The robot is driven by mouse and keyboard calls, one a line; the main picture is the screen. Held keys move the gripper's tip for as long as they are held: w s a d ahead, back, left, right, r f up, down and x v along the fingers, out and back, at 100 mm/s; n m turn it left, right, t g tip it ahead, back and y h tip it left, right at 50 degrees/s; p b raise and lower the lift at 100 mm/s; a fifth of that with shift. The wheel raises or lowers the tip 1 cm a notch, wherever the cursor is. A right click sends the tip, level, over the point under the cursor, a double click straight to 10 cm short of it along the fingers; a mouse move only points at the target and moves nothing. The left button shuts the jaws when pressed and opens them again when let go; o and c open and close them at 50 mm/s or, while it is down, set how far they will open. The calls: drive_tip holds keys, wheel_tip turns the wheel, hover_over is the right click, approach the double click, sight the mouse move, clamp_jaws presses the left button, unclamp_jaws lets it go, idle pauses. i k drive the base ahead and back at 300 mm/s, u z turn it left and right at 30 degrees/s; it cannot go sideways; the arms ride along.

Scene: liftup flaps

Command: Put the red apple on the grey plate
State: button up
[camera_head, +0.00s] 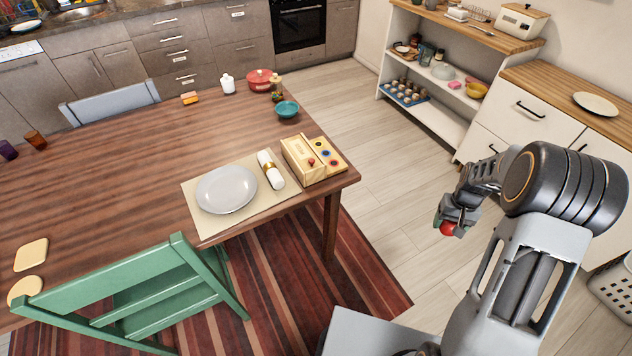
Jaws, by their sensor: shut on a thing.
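The red apple (448,229) is held in my gripper (452,222), which is shut on it. The gripper hangs over the open floor, to the right of the table, and its fingers partly hide the apple. The grey plate (227,189) lies empty on a beige placemat (206,226) near the front edge of the wooden table. The plate is well to the left of my gripper, apart from it.
A rolled napkin (271,170) and a wooden box (300,160) stand right of the plate, near the table corner. A teal bowl (287,109) and a red pot (259,80) are farther back. A green chair (150,295) stands at the front. The table's middle is clear.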

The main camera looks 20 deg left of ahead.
sight(225, 195)
drive_tip(key=u, duration=2.1)
